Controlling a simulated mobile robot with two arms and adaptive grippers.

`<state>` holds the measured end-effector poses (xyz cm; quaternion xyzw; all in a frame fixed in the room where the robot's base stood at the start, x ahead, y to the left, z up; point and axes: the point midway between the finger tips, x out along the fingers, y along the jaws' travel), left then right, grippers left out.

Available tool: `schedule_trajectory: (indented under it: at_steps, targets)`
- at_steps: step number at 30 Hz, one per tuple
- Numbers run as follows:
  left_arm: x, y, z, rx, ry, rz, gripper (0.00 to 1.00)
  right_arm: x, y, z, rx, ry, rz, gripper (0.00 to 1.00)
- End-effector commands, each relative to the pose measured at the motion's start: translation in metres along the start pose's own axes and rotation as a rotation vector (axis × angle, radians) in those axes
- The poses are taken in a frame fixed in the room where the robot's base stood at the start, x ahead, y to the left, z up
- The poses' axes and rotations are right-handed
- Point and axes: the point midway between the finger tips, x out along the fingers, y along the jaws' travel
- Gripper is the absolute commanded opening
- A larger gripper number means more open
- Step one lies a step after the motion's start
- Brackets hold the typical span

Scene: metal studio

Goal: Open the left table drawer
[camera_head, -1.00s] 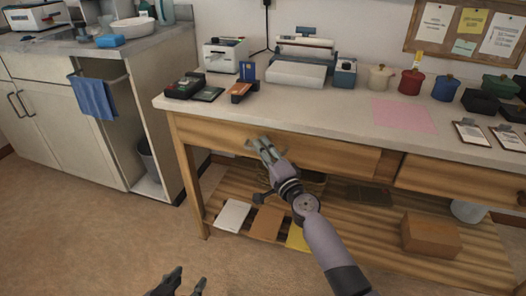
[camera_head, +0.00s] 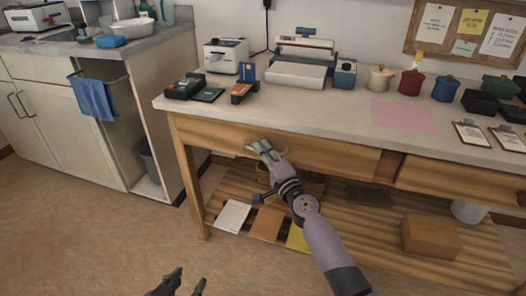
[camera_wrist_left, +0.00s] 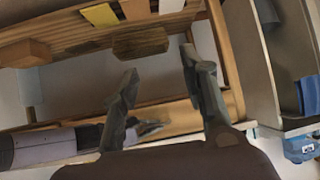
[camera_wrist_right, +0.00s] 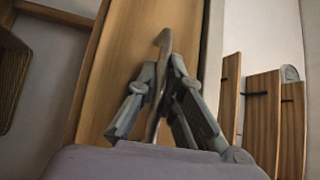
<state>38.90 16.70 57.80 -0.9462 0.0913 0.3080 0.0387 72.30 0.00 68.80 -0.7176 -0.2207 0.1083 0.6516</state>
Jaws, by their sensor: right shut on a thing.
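The left table drawer (camera_head: 330,157) is a wide wooden front under the tabletop. It looks shut, flush with the table frame. Its handle (camera_wrist_right: 164,42) rises between the fingers in the right wrist view. My right gripper (camera_head: 257,147) is at the drawer's left part, with its fingers shut on the handle; it also shows in the right wrist view (camera_wrist_right: 165,75). Part of the handle is hidden by the fingers. My left gripper (camera_head: 191,276) is open and empty, low in front of the table, and its spread fingers show in the left wrist view (camera_wrist_left: 160,72).
The tabletop (camera_head: 340,110) holds devices, pots and a pink sheet. A second drawer (camera_head: 455,181) is to the right. A slatted lower shelf carries a cardboard box (camera_head: 430,236) and flat sheets. A counter with a blue towel (camera_head: 95,98) stands left. The floor in front is clear.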

Motion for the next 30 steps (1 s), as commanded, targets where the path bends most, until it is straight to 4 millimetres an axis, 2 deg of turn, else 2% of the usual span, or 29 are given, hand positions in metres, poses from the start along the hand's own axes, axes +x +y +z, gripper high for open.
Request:
schedule_trajectory:
  at_steps: [11, 17, 20, 24, 30]
  targets:
    - [-0.002, 0.0, 0.004, 0.0, -0.026, 0.0, 0.4, -0.003, 0.0, 0.003, -0.004, 0.0, 0.003, 0.0]
    - [-0.017, -0.005, 0.043, -0.003, -0.225, -0.011, 0.4, -0.015, -0.004, 0.015, -0.001, -0.001, 0.004, 0.0]
    - [-0.034, -0.009, 0.071, -0.007, -0.379, -0.02, 0.4, -0.026, -0.007, 0.026, 0.0, -0.001, 0.005, 0.0]
    - [-0.071, -0.014, 0.114, -0.016, -0.627, -0.033, 0.4, -0.044, -0.012, 0.044, -0.001, -0.002, 0.006, 0.0]
    - [-0.079, -0.014, 0.104, -0.016, -0.633, -0.033, 0.4, -0.072, -0.019, 0.072, -0.003, -0.003, 0.006, 0.0]
